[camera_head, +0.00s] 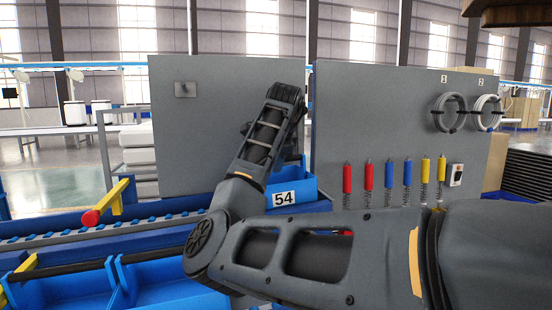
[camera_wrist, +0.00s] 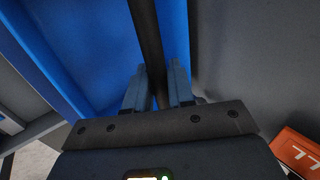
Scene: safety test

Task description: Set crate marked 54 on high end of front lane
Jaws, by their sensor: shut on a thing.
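The blue crate marked 54 (camera_head: 308,189) is in the middle of the head view, behind my arm, with its white number label facing me. My arm covers part of it, so I cannot tell whether it rests on the lane or hangs clear. In the wrist view, my gripper (camera_wrist: 159,80) is shut on a dark bar (camera_wrist: 147,32) that runs over the blue crate interior (camera_wrist: 85,45). The gripper is hidden in the head view. A blue lane with rollers (camera_head: 150,223) runs from the left edge toward the crate.
A yellow lever with a red end (camera_head: 92,217) stands over the lane. Blue bins (camera_head: 170,277) sit lower, in front. Grey panels (camera_head: 215,130) stand behind, with red, blue and yellow spring tools (camera_head: 408,175). An orange thing marked with digits (camera_wrist: 297,150) is at the wrist view's lower right.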

